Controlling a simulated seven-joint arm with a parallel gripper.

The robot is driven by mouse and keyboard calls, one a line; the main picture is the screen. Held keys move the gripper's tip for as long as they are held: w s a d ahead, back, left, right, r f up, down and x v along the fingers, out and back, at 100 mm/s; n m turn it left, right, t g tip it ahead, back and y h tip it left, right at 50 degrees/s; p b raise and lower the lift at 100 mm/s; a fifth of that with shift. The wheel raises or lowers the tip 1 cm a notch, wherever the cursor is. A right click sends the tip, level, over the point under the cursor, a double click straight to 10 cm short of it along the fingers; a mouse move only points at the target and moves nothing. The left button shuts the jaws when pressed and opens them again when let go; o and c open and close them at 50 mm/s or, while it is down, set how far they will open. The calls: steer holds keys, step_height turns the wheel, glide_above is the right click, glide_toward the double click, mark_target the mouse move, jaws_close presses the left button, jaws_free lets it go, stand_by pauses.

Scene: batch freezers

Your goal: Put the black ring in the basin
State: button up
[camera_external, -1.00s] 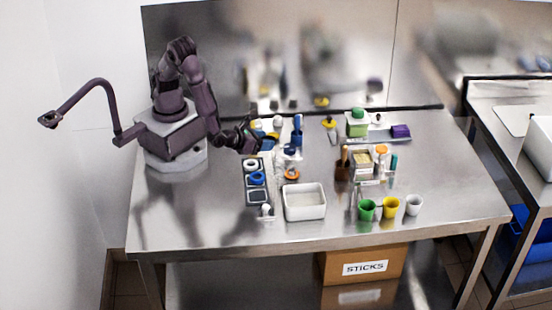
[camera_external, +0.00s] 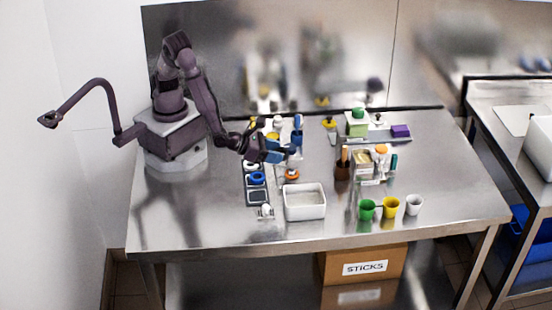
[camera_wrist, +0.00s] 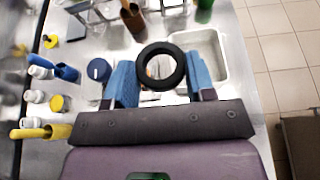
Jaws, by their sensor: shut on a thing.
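The black ring (camera_wrist: 160,85) is held between the two blue fingers of my gripper (camera_wrist: 161,75) in the wrist view. My gripper also shows in the external view (camera_external: 283,155), above the table, where the ring itself is too small to make out. The basin (camera_external: 305,214) is a white rectangular tub near the table's front edge, in front of my gripper and slightly to its right. It looks empty. In the wrist view the basin (camera_wrist: 223,62) lies beyond the ring to the right, partly covered by the ring and a finger.
An orange item (camera_external: 292,175) lies just behind the basin. Green (camera_external: 367,210), yellow (camera_external: 391,208) and white (camera_external: 414,205) cups stand to the right. The front left of the table is clear.

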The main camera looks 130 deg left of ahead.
steer(key=shift+w+a+f, duration=0.1)
steer(key=shift+w+f, duration=1.4)
steer(key=shift+f, duration=0.3)
steer(key=shift+w+a+f, duration=0.15)
steer(key=shift+w+f, duration=1.3)
steer(key=shift+f, duration=0.35)
steer(key=shift+w+a+f, duration=0.1)
steer(key=shift+w+f, duration=1.4)
steer(key=shift+f, duration=0.3)
steer(key=shift+f, duration=0.6)
steer(key=o, duration=0.9)
